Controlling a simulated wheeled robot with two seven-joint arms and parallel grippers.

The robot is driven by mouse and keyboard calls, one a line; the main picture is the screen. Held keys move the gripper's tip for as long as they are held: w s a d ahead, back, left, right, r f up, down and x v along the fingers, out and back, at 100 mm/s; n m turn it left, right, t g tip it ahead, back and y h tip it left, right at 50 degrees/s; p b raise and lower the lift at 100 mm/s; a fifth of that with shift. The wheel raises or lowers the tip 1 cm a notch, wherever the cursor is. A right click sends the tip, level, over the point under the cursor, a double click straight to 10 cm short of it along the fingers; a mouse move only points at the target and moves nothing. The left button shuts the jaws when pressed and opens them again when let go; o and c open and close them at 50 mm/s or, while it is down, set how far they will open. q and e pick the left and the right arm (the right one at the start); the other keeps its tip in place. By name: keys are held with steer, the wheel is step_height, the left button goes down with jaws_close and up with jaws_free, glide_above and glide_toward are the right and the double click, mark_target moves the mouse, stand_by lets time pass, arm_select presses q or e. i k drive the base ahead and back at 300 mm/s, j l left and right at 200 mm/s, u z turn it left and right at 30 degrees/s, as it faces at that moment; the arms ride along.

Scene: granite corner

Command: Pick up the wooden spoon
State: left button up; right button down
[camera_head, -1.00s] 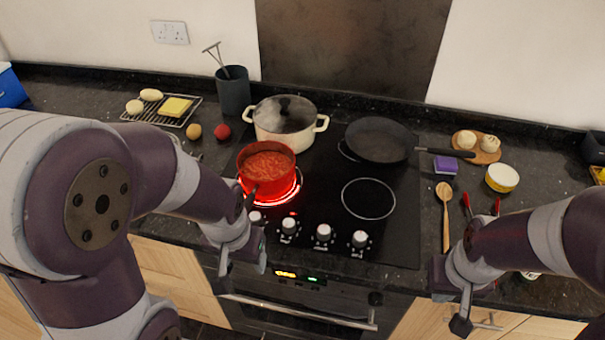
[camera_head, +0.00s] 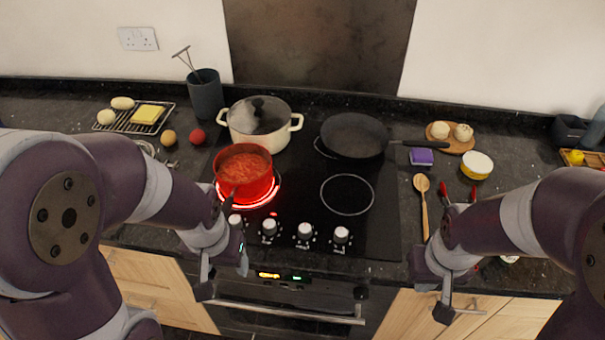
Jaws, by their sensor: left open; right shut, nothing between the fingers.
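The wooden spoon (camera_head: 424,206) lies on the dark granite worktop to the right of the hob, its bowl toward the wall and its handle toward the front edge. My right gripper (camera_head: 437,293) is shut and empty near the worktop's front edge, just in front of the handle's end in the picture and apart from the spoon. My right forearm passes close by the handle's right side in the picture. My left gripper (camera_head: 224,276) is open and empty in front of the hob's left side, near the oven front, far from the spoon.
A red pot (camera_head: 245,181) of sauce stands on a glowing ring. A cream pot (camera_head: 262,128) and a black frying pan (camera_head: 354,136) stand behind. Right of the hob are a purple sponge (camera_head: 421,157), a yellow-white bowl (camera_head: 477,165) and a red-handled tool (camera_head: 473,193), partly hidden by my arm.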

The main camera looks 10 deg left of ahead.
mark_target(421, 183)
steer(key=l+u, duration=0.95)
steer(key=l, duration=0.25)
steer(key=k, duration=0.05)
